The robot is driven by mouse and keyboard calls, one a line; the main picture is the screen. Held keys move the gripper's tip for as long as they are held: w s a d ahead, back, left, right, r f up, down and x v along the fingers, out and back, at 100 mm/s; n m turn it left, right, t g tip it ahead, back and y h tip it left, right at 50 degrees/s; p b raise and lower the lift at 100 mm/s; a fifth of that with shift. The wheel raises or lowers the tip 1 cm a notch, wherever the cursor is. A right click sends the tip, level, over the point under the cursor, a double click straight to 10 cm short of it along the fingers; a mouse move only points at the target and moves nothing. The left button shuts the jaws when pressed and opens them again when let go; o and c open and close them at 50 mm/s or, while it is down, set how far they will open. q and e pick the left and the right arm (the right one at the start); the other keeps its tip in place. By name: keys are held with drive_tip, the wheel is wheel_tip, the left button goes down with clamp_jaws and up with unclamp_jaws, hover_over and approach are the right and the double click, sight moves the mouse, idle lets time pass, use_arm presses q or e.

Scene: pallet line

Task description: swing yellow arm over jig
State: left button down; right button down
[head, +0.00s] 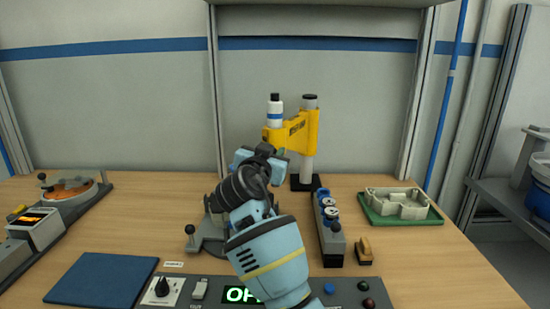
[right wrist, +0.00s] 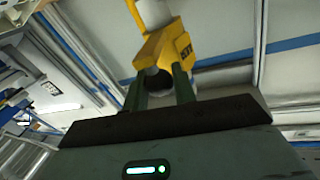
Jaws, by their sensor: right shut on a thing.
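The yellow arm (head: 293,131) is mounted on a post (head: 308,150) with a black base at the back of the bench, and a white cylinder with a blue band (head: 275,112) stands on its left end. My right gripper (head: 277,156) is shut on the yellow arm at that end, from below. In the right wrist view the green fingers (right wrist: 160,88) reach up to the yellow arm (right wrist: 168,45), with a dark round part between them. A grey fixture with a lever (head: 207,235), perhaps the jig, is partly hidden behind my right arm. My left gripper is out of view.
A grey block with several round pieces (head: 329,232) and a small wooden-handled brush (head: 364,250) stand right of my arm. A green tray (head: 428,216) holds a grey casting. A blue mat (head: 100,280) and a control panel (head: 345,291) lie in front.

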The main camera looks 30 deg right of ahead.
drive_tip(key=shift+w, duration=0.1)
idle(0.3)
drive_tip(key=c, duration=1.2)
unclamp_jaws()
drive_tip(key=shift+o, duration=0.2)
drive_tip(key=shift+a, duration=0.1)
drive_tip(key=b+v, duration=0.1)
drive_tip(key=v, duration=0.7)
drive_tip(key=shift+w+r, duration=0.1)
drive_tip(key=shift+w, duration=0.05)
